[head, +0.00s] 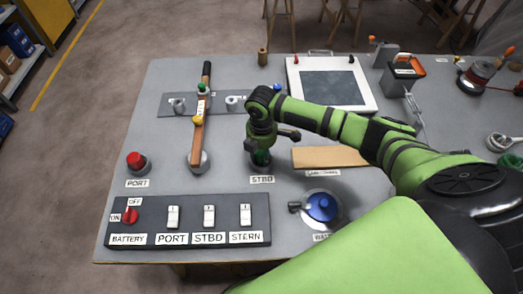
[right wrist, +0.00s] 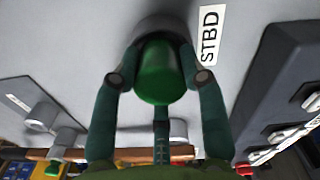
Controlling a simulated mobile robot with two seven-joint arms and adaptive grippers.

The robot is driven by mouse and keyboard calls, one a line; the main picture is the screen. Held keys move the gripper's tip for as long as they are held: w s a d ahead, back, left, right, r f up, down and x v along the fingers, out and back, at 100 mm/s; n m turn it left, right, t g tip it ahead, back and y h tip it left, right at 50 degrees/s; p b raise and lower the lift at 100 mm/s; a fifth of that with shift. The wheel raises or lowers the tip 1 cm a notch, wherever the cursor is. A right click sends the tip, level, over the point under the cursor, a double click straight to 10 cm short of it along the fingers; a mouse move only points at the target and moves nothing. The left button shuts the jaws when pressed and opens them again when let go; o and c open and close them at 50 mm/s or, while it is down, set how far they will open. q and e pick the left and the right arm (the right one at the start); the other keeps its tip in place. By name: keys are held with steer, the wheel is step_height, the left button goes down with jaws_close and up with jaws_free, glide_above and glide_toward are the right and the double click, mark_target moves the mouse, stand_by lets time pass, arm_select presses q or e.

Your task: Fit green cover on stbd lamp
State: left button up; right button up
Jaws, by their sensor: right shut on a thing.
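The green cover (right wrist: 157,75) is a translucent dome between the fingers of my right gripper (right wrist: 157,84) in the right wrist view. The fingers are shut on it. Behind it is the round grey base of the stbd lamp (right wrist: 170,27), beside the STBD label (right wrist: 209,35). The cover is in line with the base and looks close against it; I cannot tell whether it is fully seated. In the head view the cover (head: 261,158) shows low under my right gripper (head: 260,152), just above the STBD label (head: 262,180). My left gripper is not in view.
A red port lamp (head: 136,161) stands at the left. A switch panel (head: 187,238) lies along the front. A blue-topped round fitting (head: 321,206) and a wooden board (head: 328,157) are at the right.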

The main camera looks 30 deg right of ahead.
steer(key=shift+f, duration=0.3)
stand_by(0.5)
steer(key=o, duration=1.4)
steer(key=shift+o, duration=0.2)
steer(key=shift+r+p, duration=4.05)
steer(key=shift+p, duration=0.25)
steer(key=shift+s+f, duration=0.1)
steer(key=shift+f, duration=0.05)
